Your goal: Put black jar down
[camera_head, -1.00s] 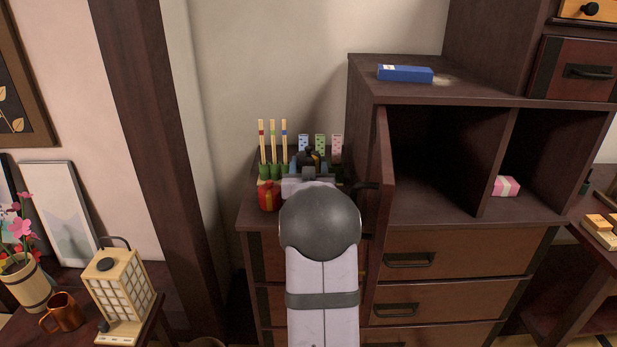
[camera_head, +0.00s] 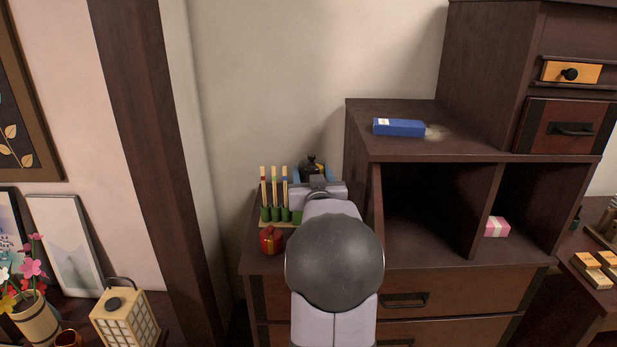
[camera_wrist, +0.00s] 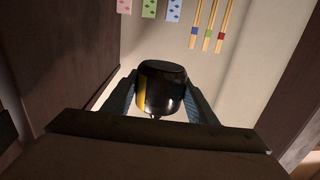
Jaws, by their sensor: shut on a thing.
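The black jar (camera_wrist: 162,88) is glossy with a yellow patch and sits between the two fingers of my gripper (camera_wrist: 160,98) in the wrist view. My gripper is shut on it. In the head view the jar's dark knobbed top (camera_head: 312,164) shows just above my gripper (camera_head: 314,180), over the lower chest top at the back. My arm hides the space below the jar, so I cannot tell whether it touches the surface.
Chopsticks in green holders (camera_head: 274,205) and a red pot (camera_head: 271,240) stand left of my arm. The open cabinet (camera_head: 360,150) rises close on the right, with a blue box (camera_head: 398,128) on top. A pink box (camera_head: 496,227) lies inside.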

